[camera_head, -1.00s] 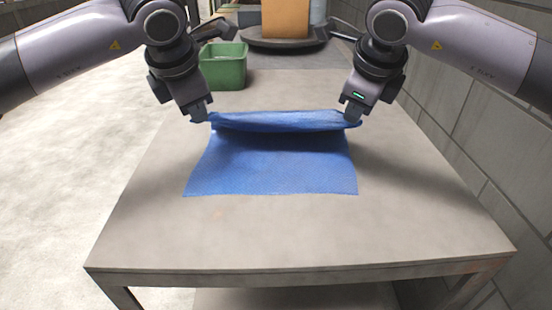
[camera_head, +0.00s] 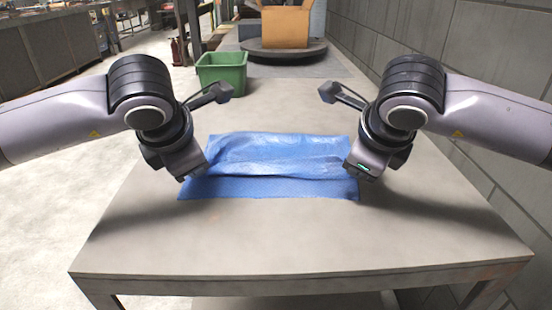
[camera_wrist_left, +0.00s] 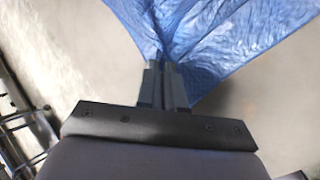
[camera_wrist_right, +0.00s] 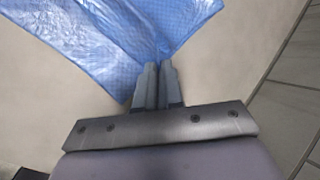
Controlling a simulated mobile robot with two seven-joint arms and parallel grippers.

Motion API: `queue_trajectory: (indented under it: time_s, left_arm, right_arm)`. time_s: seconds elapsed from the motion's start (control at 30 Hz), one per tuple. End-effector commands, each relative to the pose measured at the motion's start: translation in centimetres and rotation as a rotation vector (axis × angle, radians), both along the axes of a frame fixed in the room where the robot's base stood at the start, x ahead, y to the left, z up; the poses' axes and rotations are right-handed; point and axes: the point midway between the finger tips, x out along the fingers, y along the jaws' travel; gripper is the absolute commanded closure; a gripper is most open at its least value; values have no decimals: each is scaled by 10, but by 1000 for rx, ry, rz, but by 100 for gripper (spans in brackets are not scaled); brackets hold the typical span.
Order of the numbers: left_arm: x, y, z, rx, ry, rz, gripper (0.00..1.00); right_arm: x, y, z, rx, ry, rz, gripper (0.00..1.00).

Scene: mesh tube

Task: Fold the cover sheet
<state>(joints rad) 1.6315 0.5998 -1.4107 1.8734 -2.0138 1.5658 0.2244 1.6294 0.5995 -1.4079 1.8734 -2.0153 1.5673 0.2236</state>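The blue cover sheet (camera_head: 270,160) lies across the middle of the grey table, with its far part doubled over toward the near edge and a flat strip showing in front. My left gripper (camera_head: 194,178) is at the sheet's left side. In the left wrist view its fingers (camera_wrist_left: 164,70) are shut on the sheet, which gathers at the tips. My right gripper (camera_head: 354,176) is at the sheet's right side. In the right wrist view its fingers (camera_wrist_right: 156,72) are shut on a corner of the sheet. The fingertips are mostly hidden in the head view.
A green bin (camera_head: 221,72) stands at the table's far left. A cardboard box (camera_head: 287,26) sits on a round dark stand (camera_head: 283,50) at the back. A block wall (camera_head: 470,90) runs along the right. The table's front (camera_head: 290,235) is clear.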

Motion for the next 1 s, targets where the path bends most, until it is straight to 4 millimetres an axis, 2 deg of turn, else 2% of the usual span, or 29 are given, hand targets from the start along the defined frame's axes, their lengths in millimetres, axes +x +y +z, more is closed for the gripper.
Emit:
queue_trajectory:
  time_s: [0.03,0.1,0.13,0.53,0.77,1.0]
  left_arm:
    - [1,3,0,4,1,8,78]
    - [1,2,-1,2,2,6,56]
    - [1,2,-1,2,3,5,53]
    - [-2,-1,-1,0,8,-3,53]
    - [-14,-1,32,-2,2,-5,53]
    - [-39,-1,64,-2,0,-5,53]
  right_arm:
    - [1,-3,-1,-4,2,-8,78]
    - [1,-2,-1,-3,2,-6,55]
    - [0,-2,-1,-3,3,-5,53]
    - [-2,1,-1,-1,8,3,53]
    - [-14,1,32,1,3,4,53]
    - [-39,1,64,3,0,4,53]
